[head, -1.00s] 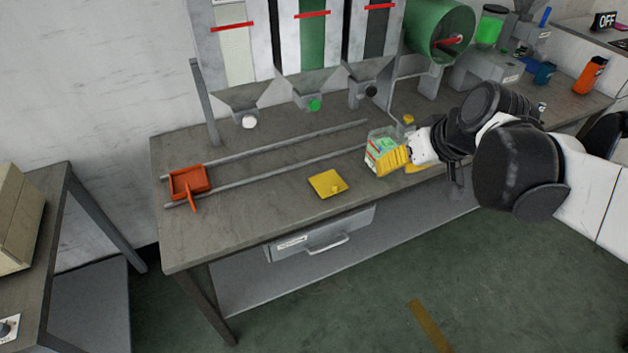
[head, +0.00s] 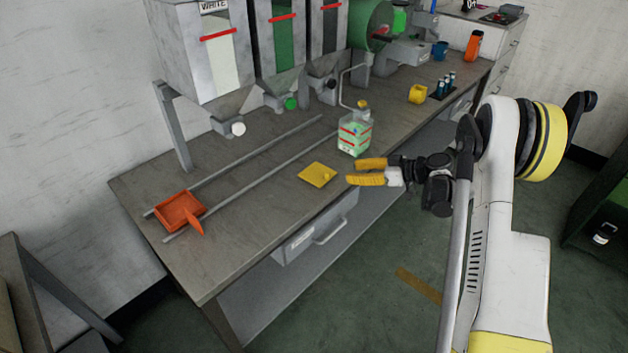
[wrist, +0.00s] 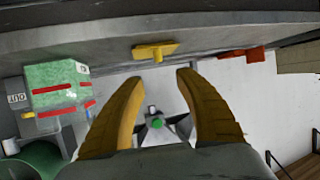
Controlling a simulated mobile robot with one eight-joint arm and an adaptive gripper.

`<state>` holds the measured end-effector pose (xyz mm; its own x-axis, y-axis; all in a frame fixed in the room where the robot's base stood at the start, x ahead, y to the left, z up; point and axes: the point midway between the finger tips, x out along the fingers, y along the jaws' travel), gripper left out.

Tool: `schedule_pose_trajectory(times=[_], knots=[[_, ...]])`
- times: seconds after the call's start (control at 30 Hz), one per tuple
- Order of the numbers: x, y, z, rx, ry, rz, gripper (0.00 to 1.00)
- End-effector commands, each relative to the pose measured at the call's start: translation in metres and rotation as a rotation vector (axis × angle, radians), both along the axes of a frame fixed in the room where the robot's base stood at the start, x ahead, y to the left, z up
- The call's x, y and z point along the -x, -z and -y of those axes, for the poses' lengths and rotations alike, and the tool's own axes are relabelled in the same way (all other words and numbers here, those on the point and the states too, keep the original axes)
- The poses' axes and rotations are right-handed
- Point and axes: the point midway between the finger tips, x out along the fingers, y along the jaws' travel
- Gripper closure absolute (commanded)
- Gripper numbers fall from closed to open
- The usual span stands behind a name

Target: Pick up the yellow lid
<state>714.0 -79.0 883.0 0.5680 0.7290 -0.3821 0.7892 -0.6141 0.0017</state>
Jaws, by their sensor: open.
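The yellow lid (head: 317,175) is a flat square plate with a small knob, lying on the grey workbench near its front edge. In the wrist view the lid (wrist: 155,51) is ahead of the fingertips, at the top middle. My gripper (head: 359,172) has two yellow fingers, open and empty, just to the right of the lid and apart from it. In the wrist view the open fingers (wrist: 159,82) have nothing between them but the background beyond. Nothing hides the lid.
A clear container with green contents (head: 355,136) stands just behind my gripper. An orange tray (head: 180,212) sits at the left by two rails. Hoppers with nozzles (head: 238,129) line the back. A yellow cup (head: 417,94) stands farther right.

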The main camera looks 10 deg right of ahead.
Motion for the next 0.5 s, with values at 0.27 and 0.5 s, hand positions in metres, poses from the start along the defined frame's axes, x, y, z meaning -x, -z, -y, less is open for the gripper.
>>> schedule_pose_trajectory(times=[0.27,0.5], knots=[[-0.023,0.019,-0.031,0.0,-0.004,0.0,0.6],[-0.035,0.028,-0.046,0.001,-0.002,0.0,0.6]])
